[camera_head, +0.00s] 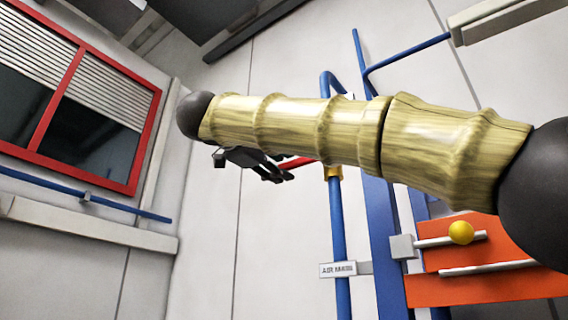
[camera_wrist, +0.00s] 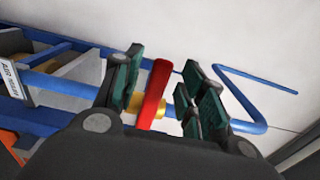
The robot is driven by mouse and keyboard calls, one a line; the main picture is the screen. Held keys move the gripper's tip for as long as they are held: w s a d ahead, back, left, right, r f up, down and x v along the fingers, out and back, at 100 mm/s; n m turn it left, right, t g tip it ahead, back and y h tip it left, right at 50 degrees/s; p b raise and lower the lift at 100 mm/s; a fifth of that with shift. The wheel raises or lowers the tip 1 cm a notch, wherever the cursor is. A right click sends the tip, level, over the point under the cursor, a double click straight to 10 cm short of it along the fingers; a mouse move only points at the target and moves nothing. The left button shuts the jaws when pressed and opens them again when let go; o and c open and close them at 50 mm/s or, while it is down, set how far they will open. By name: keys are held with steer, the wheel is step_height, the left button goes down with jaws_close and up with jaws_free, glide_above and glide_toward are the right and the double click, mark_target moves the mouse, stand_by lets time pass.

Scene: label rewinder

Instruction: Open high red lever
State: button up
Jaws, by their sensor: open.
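The red lever (camera_head: 297,163) sticks out left from a yellow fitting (camera_head: 334,172) on a vertical blue pipe (camera_head: 338,225). My gripper (camera_head: 272,168) is at the lever's left end in the head view, partly hidden under my arm. In the wrist view, the red lever (camera_wrist: 154,92) lies between the two dark green finger pads of my gripper (camera_wrist: 162,86), with gaps showing on both sides. The yellow fitting (camera_wrist: 146,106) and the blue pipe (camera_wrist: 75,88) show behind it. My gripper is open and holds nothing.
A white label plate (camera_head: 338,269) is on the pipe below the fitting. Blue posts (camera_head: 385,245) and an orange panel with a yellow knob (camera_head: 461,232) stand to the right. A red-framed window (camera_head: 75,110) and a blue rail (camera_head: 85,196) are at the left.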

steer(key=shift+x, duration=1.05)
jaws_close()
